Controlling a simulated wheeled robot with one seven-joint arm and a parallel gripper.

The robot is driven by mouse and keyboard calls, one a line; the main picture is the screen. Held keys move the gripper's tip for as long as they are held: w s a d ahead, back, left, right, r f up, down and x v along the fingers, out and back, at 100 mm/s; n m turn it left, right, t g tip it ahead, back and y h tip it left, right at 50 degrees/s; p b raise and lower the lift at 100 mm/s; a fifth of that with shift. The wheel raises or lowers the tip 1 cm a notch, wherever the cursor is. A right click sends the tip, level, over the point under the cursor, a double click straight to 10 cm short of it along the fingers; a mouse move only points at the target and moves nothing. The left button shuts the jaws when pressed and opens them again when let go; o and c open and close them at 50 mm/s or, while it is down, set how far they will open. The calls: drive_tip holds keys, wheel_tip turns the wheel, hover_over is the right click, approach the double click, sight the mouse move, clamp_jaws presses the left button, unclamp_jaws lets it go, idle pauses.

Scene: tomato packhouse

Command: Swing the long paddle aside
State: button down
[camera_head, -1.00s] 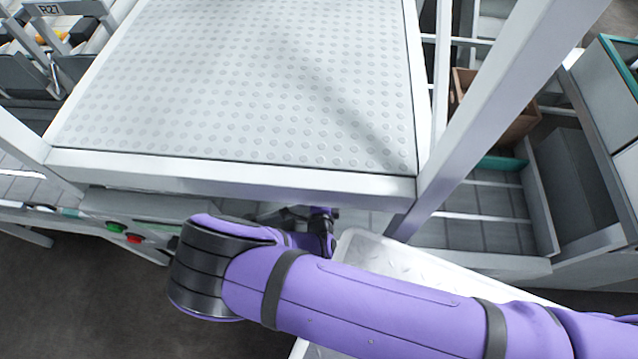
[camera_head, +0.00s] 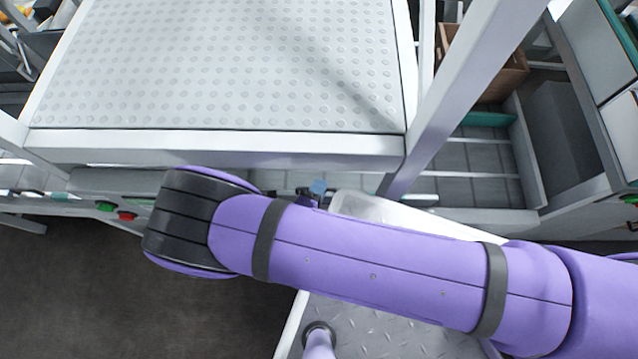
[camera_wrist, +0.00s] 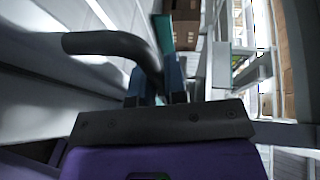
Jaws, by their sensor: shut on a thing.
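In the wrist view, my gripper (camera_wrist: 158,88) has its two blue-grey fingers closed around the lower end of a dark bent bar (camera_wrist: 105,42). The bar curves down between the fingers from the left; it looks like a handle. I cannot tell for sure whether it belongs to the long paddle. A teal strip (camera_wrist: 163,30) lies just beyond the fingers; its full length does not show. In the head view, my purple arm crosses the lower half and hides most of the gripper. Only a small bluish part shows above the arm, under the front edge of the dimpled top.
A white-framed dimpled top (camera_head: 218,144) overhangs the work area. A slanted white post (camera_head: 450,110) stands at its right corner. Right of it are a wooden box (camera_head: 510,75) and roller lanes (camera_head: 465,180). Green (camera_head: 105,206) and red (camera_head: 127,215) buttons sit at left.

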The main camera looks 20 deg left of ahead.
drive_tip(key=shift+s+f, duration=0.1)
drive_tip(key=shift+s, duration=0.15)
drive_tip(key=c, duration=1.2)
unclamp_jaws()
drive_tip(key=shift+s+a+r, duration=0.1)
drive_tip(key=shift+s+r, duration=0.15)
drive_tip(key=shift+s, duration=0.95)
drive_tip(key=shift+s+a+r, duration=0.1)
drive_tip(key=shift+s+r, duration=0.15)
drive_tip(key=shift+s, duration=1)
drive_tip(key=shift+s+a+r, duration=0.1)
drive_tip(key=shift+s+r, duration=0.15)
drive_tip(key=shift+s, duration=0.95)
